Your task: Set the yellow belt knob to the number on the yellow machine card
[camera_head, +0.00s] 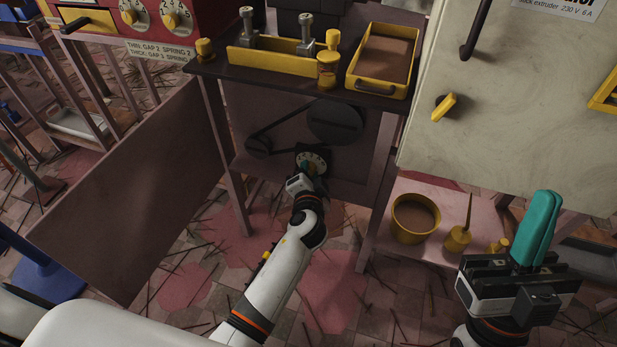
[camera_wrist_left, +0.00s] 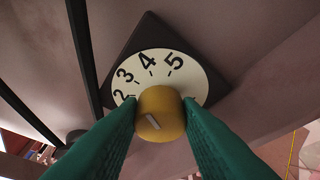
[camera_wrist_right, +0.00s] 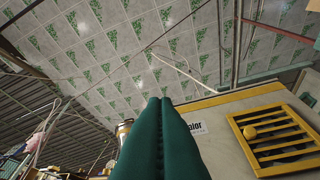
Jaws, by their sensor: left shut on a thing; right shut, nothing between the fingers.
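The yellow belt knob (camera_wrist_left: 160,113) sits on a white dial (camera_wrist_left: 180,68) with a dark square backing. The numbers 2, 3, 4 and 5 show in the left wrist view; the rest of the dial is hidden. The knob has a short white mark on its face, slanting in the picture; I cannot tell which number it points to. My left gripper (camera_wrist_left: 160,118) is shut on the knob, one green finger on each side. In the head view this gripper (camera_head: 306,170) reaches the dial below the bench. My right gripper (camera_head: 540,228) is shut and empty, fingers up. No yellow machine card is readable.
A belt and dark pulley (camera_head: 335,120) are above the dial. A yellow tray (camera_head: 385,60) stands on the bench top. A card (camera_head: 158,50) with gap and spring numbers is on the red machine (camera_head: 200,20). A yellow pot (camera_head: 415,218) stands on a low shelf near my right gripper.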

